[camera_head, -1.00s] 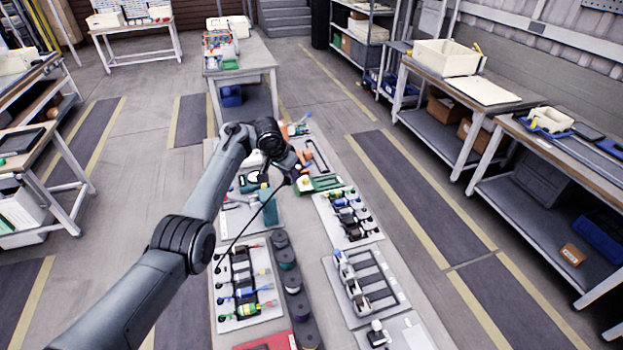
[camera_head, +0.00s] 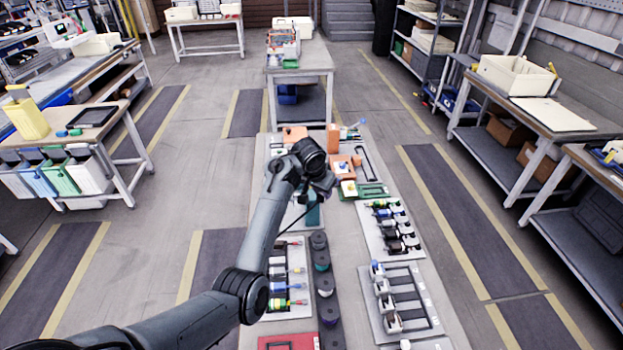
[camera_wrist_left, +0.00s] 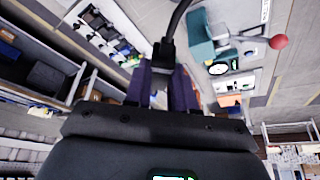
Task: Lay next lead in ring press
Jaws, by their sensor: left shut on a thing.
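My left gripper (camera_head: 326,188) is above the middle of the long bench. In the left wrist view its two purple fingers (camera_wrist_left: 166,66) are shut on a black lead (camera_wrist_left: 168,48), which curves up out of the picture. In the head view only a short dark stretch of lead shows below the gripper. A teal press-like device (camera_head: 312,215) stands just below the gripper, partly hidden by my arm. It also shows in the left wrist view (camera_wrist_left: 203,42), near a round dial (camera_wrist_left: 218,68) and a red ball (camera_wrist_left: 278,41). I cannot tell for sure that it is the ring press. My right gripper is not in view.
A rack of several coloured leads (camera_head: 393,228) lies right of the gripper, with a green fixture (camera_head: 372,191) behind it. Several more coloured leads (camera_head: 287,303) lie at the front left, beside a row of dark spools (camera_head: 322,282). A grey rack (camera_head: 412,290) lies front right.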

